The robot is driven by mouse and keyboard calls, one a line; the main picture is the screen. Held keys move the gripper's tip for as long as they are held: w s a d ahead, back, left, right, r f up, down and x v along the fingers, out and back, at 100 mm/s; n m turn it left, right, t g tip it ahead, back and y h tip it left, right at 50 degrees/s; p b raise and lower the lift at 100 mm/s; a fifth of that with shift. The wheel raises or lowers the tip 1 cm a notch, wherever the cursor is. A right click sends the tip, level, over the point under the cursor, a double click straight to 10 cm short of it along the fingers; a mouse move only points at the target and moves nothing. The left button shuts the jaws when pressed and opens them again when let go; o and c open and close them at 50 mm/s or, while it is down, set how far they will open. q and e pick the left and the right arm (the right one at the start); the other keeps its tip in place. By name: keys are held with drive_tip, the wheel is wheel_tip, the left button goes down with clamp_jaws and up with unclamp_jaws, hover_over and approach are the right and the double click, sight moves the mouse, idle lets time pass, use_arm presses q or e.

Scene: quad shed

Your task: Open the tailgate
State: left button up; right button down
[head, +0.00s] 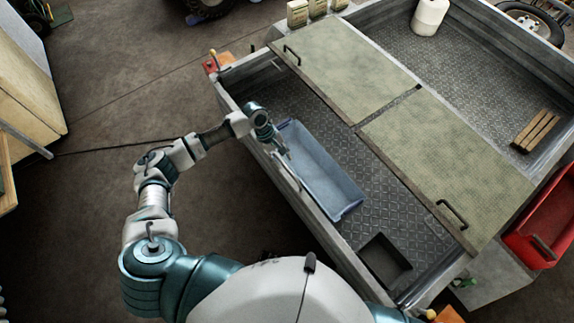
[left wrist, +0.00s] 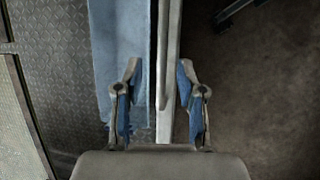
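The tailgate (head: 318,222) is the long grey near wall of the truck bed. It stands upright, closing the bed's near side. My left gripper (head: 280,147) is over its top edge. In the left wrist view, the left gripper (left wrist: 159,100) is open, with its blue-padded fingers apart on either side of the tailgate's rail (left wrist: 173,50). A thin bar runs along the rail there. I cannot tell whether the fingers touch it. A lever with a pale knob (head: 213,53) stands at the tailgate's far-left corner. My right gripper is not in view.
A blue tray (head: 330,177) lies in the bed just inside the tailgate. Two greenish lid panels (head: 345,65) with handles cross the bed. A red bin (head: 545,220) is at the right. The floor left of the tailgate is mostly clear.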

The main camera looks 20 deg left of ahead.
sight(288, 168)
use_arm(q)
drive_tip(key=x, duration=0.3)
drive_tip(key=shift+s+a+f, duration=0.1)
drive_tip(key=shift+f, duration=0.75)
drive_tip(key=shift+c, duration=0.4)
drive_tip(key=shift+d+r, duration=0.1)
drive_tip(key=shift+d, duration=0.15)
clamp_jaws()
